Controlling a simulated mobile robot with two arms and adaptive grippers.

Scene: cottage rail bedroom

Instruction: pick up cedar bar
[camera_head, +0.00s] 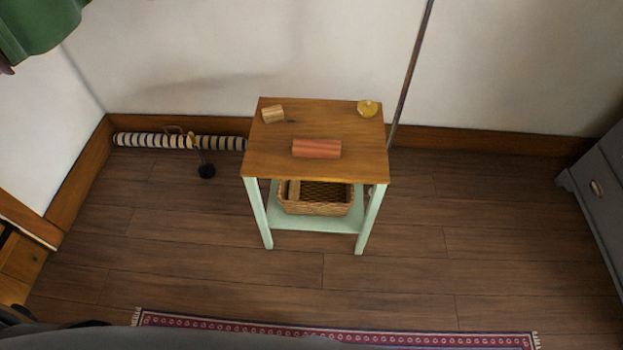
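A reddish bar (316,148), which looks like the cedar bar, lies flat on a small side table with a wooden top (350,168) and pale green legs. Its long side runs left to right, near the middle of the top. A short tan wooden block (273,114) lies at the table's back left corner. A small round yellow thing (367,108) sits at the back right corner. Neither gripper shows in the head view.
A wicker basket (316,207) stands on the table's lower shelf. A striped roll (160,140) lies along the wall, with a dark-ended object (206,171) beside it. A grey cabinet (603,190) stands at right. A red patterned rug (400,337) lies in front; the floor between is clear.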

